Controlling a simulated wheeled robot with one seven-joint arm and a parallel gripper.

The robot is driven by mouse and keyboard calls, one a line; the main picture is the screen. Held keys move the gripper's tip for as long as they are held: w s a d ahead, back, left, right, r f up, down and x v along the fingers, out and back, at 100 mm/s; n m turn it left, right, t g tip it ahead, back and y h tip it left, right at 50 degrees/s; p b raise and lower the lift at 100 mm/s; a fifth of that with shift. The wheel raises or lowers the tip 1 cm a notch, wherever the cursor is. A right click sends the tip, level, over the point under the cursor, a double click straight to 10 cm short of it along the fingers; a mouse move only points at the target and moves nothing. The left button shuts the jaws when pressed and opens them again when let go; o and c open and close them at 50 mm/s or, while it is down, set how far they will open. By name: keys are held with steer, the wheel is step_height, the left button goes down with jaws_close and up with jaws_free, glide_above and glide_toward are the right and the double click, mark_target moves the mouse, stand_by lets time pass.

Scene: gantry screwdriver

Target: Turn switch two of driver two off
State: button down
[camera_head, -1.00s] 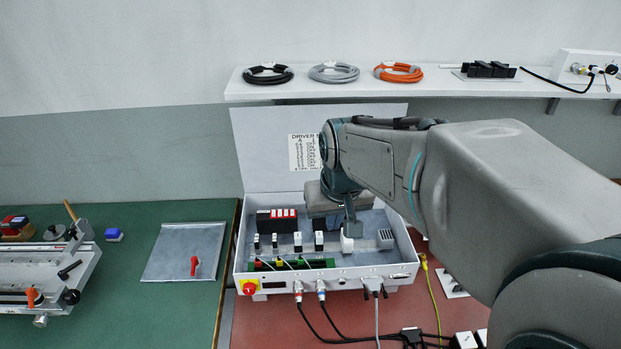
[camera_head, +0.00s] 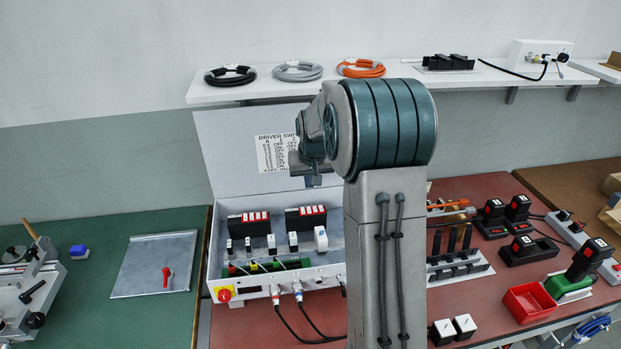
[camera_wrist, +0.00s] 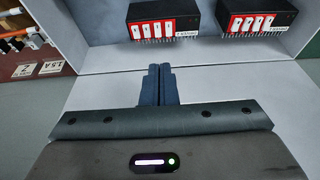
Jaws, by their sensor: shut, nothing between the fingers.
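The open driver box (camera_head: 213,279) stands on the bench in the head view. In it are two black drivers with red switch faces, a left one (camera_head: 249,224) and a right one (camera_head: 306,217). The wrist view shows them too, one left of centre (camera_wrist: 164,20) and one at right (camera_wrist: 256,17), each with a row of white switches. The switch positions and driver numbers are too small to tell. My gripper (camera_head: 313,182) is shut and empty, above the box and in front of its raised lid. Its fingertips (camera_wrist: 160,68) are apart from both drivers.
The raised lid (camera_head: 230,150) carries a printed driver switch sheet (camera_head: 277,153). A red knob (camera_head: 224,295) is on the box front, with cables below. A shelf (camera_head: 200,95) with coiled cables is behind. My arm hides the box's right end.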

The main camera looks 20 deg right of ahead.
mark_target(309, 210)
steer(key=x, duration=0.3)
steer(key=p+x, duration=0.1)
steer(key=x, duration=0.6)
steer(key=shift+s+a+f, duration=0.1)
steer(key=shift+s+f, duration=0.1)
steer(key=shift+s, duration=0.2)
